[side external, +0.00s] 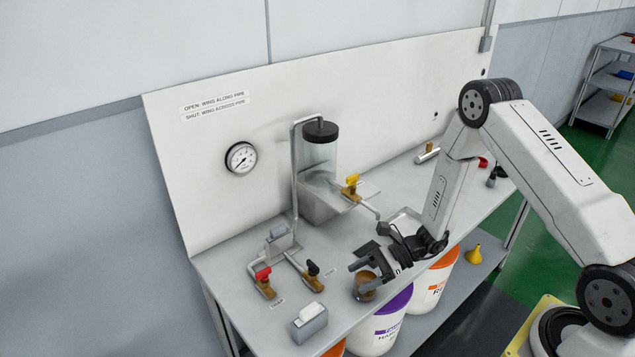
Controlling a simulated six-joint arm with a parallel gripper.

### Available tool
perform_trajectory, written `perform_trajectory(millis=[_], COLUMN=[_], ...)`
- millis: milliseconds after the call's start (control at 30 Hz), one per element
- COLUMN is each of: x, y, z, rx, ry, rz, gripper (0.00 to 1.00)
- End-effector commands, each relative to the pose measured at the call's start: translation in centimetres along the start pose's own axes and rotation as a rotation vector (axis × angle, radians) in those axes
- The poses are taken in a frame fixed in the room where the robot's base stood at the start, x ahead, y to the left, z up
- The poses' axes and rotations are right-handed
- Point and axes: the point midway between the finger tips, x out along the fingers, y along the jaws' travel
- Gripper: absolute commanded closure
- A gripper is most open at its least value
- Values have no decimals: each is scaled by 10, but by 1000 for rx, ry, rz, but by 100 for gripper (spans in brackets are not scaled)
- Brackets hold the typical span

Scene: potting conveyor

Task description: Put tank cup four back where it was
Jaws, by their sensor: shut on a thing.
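A small clear cup (366,288) with brown contents is at the front edge of the grey bench. No label on it can be read from here. My gripper (362,264) is shut on the cup near its rim, and the black fingers hide part of it. The cup looks upright. I cannot tell whether its base touches the bench. The clear tank (319,153) with a black lid stands behind, against the white panel. A pipe with a yellow-winged valve (352,183) runs from it towards a shallow tray (405,221).
Red-winged (264,277) and black-winged (313,270) valves stand left of the cup. A grey box with white tissue (309,321) is at the front left. Purple-lidded (391,318) and orange-lidded (437,282) buckets and a yellow funnel (474,255) are below the bench.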

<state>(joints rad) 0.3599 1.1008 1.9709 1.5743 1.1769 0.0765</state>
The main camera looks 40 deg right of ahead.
Motion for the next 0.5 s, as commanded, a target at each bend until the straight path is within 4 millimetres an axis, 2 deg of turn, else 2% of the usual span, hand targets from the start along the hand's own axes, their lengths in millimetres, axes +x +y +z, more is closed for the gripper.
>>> perform_trajectory(millis=[433, 467, 500], x=[1, 2, 1], y=[0, 0, -1], z=[-3, -4, -3], rx=[0, -1, -1], ry=[0, 0, 0], rz=[-1, -1, -1], gripper=[87, 19, 6])
